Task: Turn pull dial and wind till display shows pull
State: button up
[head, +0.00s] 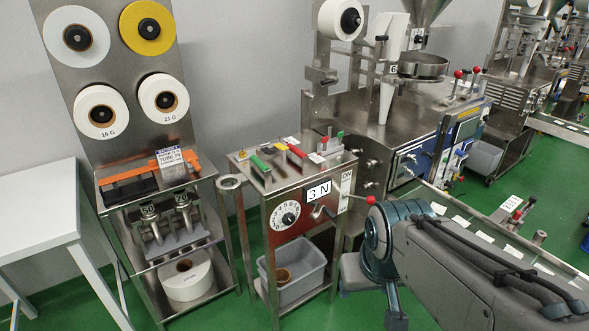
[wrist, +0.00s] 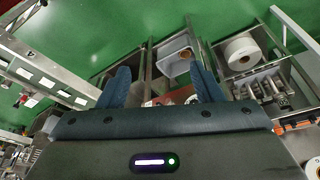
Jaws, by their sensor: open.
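The display (head: 318,190) reads "3 N" on the red front panel of a small steel stand. Below and left of it is a round white numbered dial (head: 289,218) with a dark centre knob. A short grey fitting (head: 316,212) sits under the display. In the wrist view my gripper (wrist: 162,87) is open and empty, its two blue fingers spread. Part of the red panel (wrist: 178,97) shows beyond and between them, apart from them. The dial's face is hidden there.
A grey bin (head: 312,282) with a roll sits low in the stand. A spool rack (head: 88,14) and white table (head: 38,200) stand left. A large steel packing machine (head: 335,118) stands behind. Coloured handles (head: 297,151) lie on the stand's top. Green floor (head: 400,190) shows between.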

jog(key=w+d+f+n+t+h+b, duration=0.15)
jog(key=w+f+b, duration=0.35)
jog(key=w, duration=0.5)
jog(key=n+t+y+b, duration=0.7)
jog(key=t+y+b, duration=0.4)
jog(key=b, duration=0.1)
send_near(291, 221)
jog(key=x, duration=0.9)
jog(key=shift+w+a, duration=0.15)
jog(key=shift+w, duration=0.05)
jog(key=c, duration=1)
